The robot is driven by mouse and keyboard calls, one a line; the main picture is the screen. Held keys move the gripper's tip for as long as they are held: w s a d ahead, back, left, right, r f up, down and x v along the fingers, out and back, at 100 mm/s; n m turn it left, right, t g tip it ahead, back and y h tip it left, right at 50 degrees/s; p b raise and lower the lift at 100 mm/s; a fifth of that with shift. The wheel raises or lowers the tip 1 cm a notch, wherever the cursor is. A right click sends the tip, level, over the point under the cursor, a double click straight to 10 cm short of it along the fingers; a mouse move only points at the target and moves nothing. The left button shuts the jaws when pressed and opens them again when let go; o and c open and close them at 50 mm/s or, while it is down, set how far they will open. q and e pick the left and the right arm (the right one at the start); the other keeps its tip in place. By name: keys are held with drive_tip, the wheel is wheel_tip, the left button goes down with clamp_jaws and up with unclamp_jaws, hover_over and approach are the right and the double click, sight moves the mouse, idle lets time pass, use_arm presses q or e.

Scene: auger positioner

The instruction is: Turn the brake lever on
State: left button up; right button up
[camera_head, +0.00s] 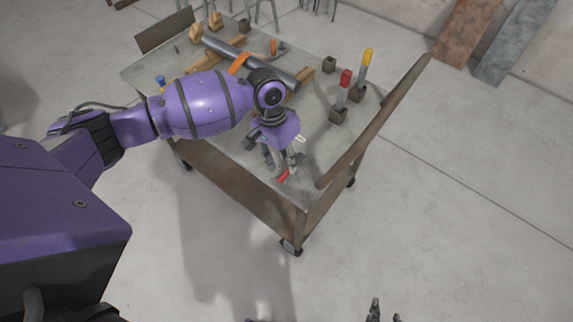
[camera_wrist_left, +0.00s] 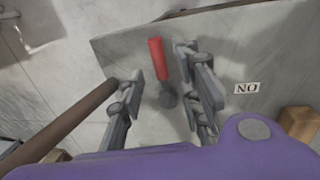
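The brake lever has a red handle (camera_wrist_left: 156,60) and a grey pivot end (camera_wrist_left: 167,97). It sits on the metal cart top near its edge, and its red handle also shows in the head view (camera_head: 283,175). My left gripper (camera_wrist_left: 168,80) is open above the cart top, with one finger on each side of the lever and visible gaps between. It also shows in the head view (camera_head: 281,160), partly covering the lever. A white label (camera_wrist_left: 247,88) reading "NO" lies to the right of the lever. Part of my right gripper (camera_head: 385,313) shows at the bottom edge.
The cart (camera_head: 240,192) has a raised rail (camera_head: 375,125) at right. A red-topped post (camera_head: 342,90) and a yellow-topped post (camera_head: 363,66) stand on it. A grey pipe (camera_head: 235,55) rests on wooden pieces behind my left arm. The floor in front is clear.

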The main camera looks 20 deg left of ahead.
use_arm(q)
drive_tip(key=shift+d+f, duration=0.15)
drive_tip(key=shift+f, duration=0.55)
drive_tip(key=shift+d+f, duration=0.1)
drive_tip(key=shift+f, duration=0.55)
drive_tip(key=shift+s, duration=0.1)
clamp_jaws()
